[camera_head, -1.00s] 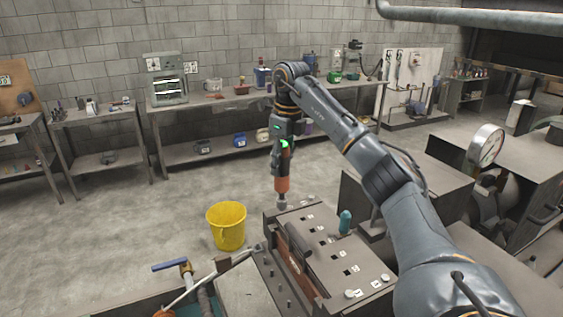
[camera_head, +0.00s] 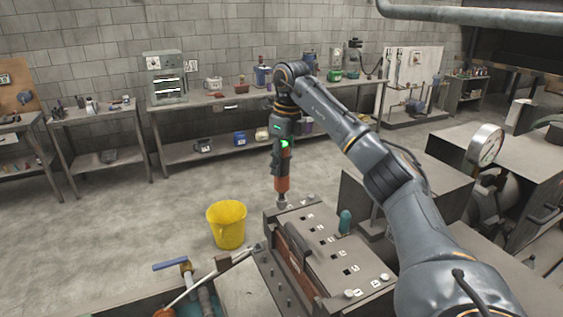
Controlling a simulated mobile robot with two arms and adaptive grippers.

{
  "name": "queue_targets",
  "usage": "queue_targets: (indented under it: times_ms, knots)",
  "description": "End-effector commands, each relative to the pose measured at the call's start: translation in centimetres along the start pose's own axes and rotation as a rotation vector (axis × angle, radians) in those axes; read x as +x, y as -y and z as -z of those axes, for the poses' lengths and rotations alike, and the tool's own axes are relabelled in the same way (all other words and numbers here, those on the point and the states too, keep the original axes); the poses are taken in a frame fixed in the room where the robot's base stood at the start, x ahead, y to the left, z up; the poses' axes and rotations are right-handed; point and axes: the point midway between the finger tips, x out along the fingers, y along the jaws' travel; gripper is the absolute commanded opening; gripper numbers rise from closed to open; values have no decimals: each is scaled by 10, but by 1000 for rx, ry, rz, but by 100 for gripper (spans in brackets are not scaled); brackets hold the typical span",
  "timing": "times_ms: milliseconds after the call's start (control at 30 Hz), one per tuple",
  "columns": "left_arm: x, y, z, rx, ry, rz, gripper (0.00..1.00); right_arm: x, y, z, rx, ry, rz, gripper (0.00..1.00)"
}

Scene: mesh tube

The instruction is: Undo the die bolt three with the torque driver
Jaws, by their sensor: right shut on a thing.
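My right gripper (camera_head: 283,150) is shut on the torque driver (camera_head: 282,184), which has an orange-red body and a dark upper part. The driver hangs upright, tip down, over the far left corner of the grey die (camera_head: 325,243). A silvery piece at its lower end (camera_head: 282,204) sits at the die's top; whether it is seated on a bolt head I cannot tell. Small white labels and dark holes run along the die top. Bolt heads (camera_head: 384,277) show at its near right corner. Which one is die bolt three is too small to read. My left gripper is not in view.
A teal object (camera_head: 345,222) stands on the die's right side. A yellow bucket (camera_head: 227,226) is on the floor left of the die. A valve with a blue lever (camera_head: 170,264) is at the lower left. A dial gauge (camera_head: 487,145) stands on the right.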

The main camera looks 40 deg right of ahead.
Motion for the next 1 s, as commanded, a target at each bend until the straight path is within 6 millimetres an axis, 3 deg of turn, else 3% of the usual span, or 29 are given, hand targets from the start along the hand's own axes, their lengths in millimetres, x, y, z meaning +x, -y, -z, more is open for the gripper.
queue_targets:
  times_ms: [1000]
  knots:
    - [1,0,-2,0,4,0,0,7,0,0,-1,3,0,0]
